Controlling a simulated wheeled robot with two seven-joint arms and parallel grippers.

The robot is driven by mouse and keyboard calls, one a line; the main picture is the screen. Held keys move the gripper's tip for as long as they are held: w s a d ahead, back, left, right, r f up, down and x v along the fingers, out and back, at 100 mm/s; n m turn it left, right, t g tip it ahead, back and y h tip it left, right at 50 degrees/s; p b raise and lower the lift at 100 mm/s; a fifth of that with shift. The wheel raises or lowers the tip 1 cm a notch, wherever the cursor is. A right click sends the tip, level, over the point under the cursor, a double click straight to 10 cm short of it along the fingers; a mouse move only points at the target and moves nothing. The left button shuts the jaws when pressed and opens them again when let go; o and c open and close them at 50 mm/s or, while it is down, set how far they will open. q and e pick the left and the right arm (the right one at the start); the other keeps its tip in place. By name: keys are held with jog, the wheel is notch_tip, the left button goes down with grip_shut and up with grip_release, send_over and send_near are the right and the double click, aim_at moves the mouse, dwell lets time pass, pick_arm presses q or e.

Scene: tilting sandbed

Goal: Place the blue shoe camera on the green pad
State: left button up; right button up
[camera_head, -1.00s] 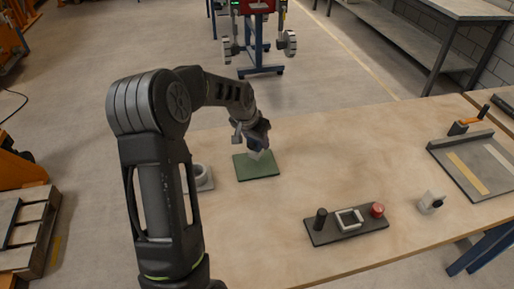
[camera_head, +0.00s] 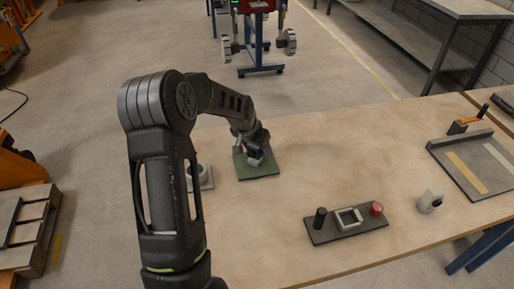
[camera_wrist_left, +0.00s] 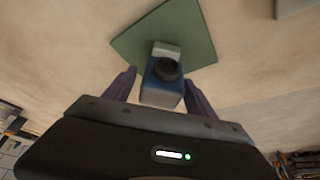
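The blue shoe camera (camera_wrist_left: 163,82), blue with a pale top part and a dark round lens, sits between the fingers of my left gripper (camera_wrist_left: 161,85) in the left wrist view. Narrow gaps show between the camera and the fingers, so the gripper looks open around it. The green pad (camera_wrist_left: 196,47) lies flat on the table under and beyond the camera. In the head view the left gripper (camera_head: 255,150) is over the pad (camera_head: 262,173), partly hiding the camera (camera_head: 256,161). Whether the camera rests on the pad is hard to tell. My right gripper is not in view.
A pale ring on a grey plate (camera_head: 208,184) stands left of the pad, partly behind my arm. A dark board (camera_head: 320,237) holds a black post, a square frame and a red knob. A small pale part (camera_head: 430,203) and a grey tray (camera_head: 480,185) are further right. The middle table is clear.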

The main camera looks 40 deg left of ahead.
pick_arm(q)
jog(key=shift+r, duration=0.45)
jog(key=b+v, duration=0.1)
jog(key=v, duration=1)
jog(key=shift+s+r, duration=0.15)
jog(key=shift+s, duration=0.1)
